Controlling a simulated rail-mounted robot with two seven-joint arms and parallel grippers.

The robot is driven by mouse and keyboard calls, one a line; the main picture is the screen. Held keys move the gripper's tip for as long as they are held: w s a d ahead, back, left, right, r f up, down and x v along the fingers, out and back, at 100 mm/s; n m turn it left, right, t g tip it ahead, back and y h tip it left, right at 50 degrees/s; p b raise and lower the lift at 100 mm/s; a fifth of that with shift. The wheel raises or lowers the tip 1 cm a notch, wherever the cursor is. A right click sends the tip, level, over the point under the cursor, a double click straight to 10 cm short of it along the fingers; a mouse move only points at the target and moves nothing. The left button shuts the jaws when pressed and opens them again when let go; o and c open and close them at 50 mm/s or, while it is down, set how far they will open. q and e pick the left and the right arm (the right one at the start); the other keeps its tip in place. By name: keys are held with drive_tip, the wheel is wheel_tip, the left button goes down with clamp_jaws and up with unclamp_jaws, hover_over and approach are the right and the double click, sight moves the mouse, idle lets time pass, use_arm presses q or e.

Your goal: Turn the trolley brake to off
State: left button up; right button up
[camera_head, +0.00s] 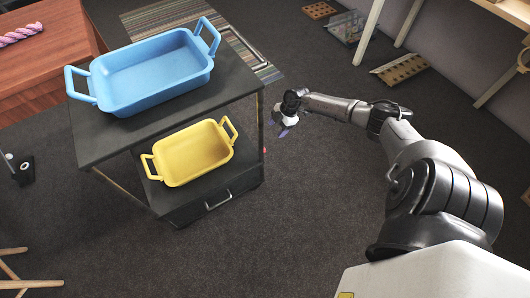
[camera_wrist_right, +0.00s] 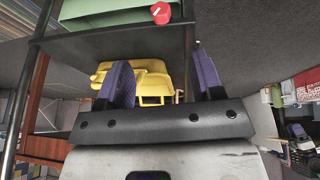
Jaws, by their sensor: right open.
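The trolley (camera_head: 95,143) is dark, with a black top, a lower shelf and a drawer. A red knob with a white pointer mark, apparently the brake, shows at the top of the right wrist view (camera_wrist_right: 161,13). In the head view only a small red spot (camera_head: 264,151) shows at the trolley's right side. My right gripper (camera_head: 284,132) is beside that side, apart from the red spot. Its purple fingers (camera_wrist_right: 158,85) are spread and empty in the right wrist view. I cannot read the knob's setting. My left gripper is out of view.
A blue basket (camera_head: 157,70) stands on the trolley top and a yellow basket (camera_head: 194,152) on the lower shelf; the yellow one also shows behind my fingers in the right wrist view (camera_wrist_right: 150,82). A wooden table (camera_head: 45,65) is at the left.

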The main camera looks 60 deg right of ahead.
drive_tip(key=b+x, duration=0.7)
drive_tip(key=x, duration=0.7)
drive_tip(key=shift+b, duration=0.35)
